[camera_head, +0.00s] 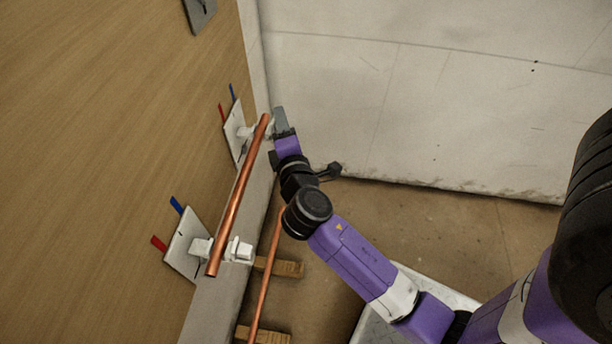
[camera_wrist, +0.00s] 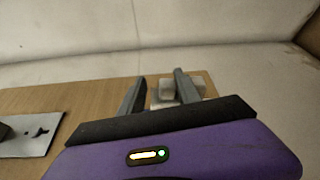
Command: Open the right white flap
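Two white flaps sit on pale wall plates on the wooden panel, with a copper pipe (camera_head: 240,190) running along them. The far flap (camera_head: 256,130), the right one when facing the panel, is partly hidden by the pipe and my gripper. The near flap (camera_head: 238,251) stands by the pipe's lower end. My gripper (camera_head: 281,122) is at the far flap. In the wrist view, its two fingers (camera_wrist: 158,94) are apart, with a white block (camera_wrist: 167,91), likely the far flap, between or just beyond them, closer to the right finger. I cannot tell whether they touch.
The wooden panel (camera_head: 90,150) fills the left, with red and blue tabs by the plates. A white wall (camera_head: 430,110) closes the far side. A second copper pipe (camera_head: 267,270) and wooden blocks (camera_head: 280,268) are low by the panel.

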